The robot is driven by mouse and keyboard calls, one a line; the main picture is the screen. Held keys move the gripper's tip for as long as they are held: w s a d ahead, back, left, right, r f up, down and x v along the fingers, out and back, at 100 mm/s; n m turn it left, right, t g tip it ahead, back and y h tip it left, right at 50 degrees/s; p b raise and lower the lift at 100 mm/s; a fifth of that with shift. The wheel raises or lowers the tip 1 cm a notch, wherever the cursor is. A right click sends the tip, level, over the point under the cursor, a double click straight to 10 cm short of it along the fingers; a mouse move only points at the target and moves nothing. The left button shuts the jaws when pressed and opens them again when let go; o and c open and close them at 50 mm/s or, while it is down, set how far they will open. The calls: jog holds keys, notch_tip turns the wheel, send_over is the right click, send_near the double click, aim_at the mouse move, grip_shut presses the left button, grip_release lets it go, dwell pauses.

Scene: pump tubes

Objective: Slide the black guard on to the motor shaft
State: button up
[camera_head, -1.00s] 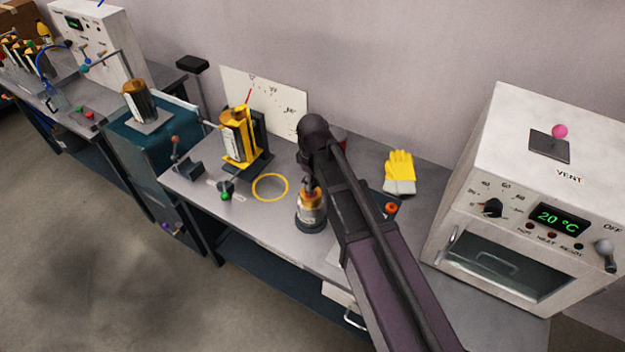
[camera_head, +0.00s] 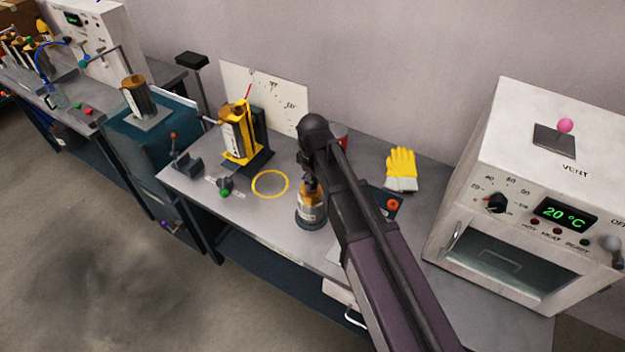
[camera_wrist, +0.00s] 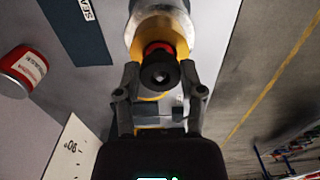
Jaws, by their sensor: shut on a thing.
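The motor (camera_head: 311,211) stands upright on the bench in the head view, a cylinder with a copper-coloured top and a dark base. In the wrist view its pale body and copper end (camera_wrist: 160,22) show behind the guard. The black guard (camera_wrist: 160,76), a short round piece with a central hole, sits between my gripper's (camera_wrist: 160,84) two fingers, which are shut on it. A red ring shows just behind it. In the head view my gripper (camera_head: 307,180) is right over the motor's top. The shaft is hidden, so I cannot tell whether the guard is around it.
A yellow ring (camera_head: 270,184) lies left of the motor, near a yellow clamp stand (camera_head: 240,135). Yellow gloves (camera_head: 401,169) and a white oven (camera_head: 540,190) are to the right. A red can (camera_wrist: 23,71) stands nearby.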

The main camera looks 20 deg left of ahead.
jog(key=shift+f, duration=0.35)
jog(key=o, duration=0.9)
jog(key=shift+r, duration=0.15)
notch_tip(320, 180, up, 8)
jog(key=p, duration=0.8)
jog(key=shift+r, duration=0.15)
dwell(1.4)
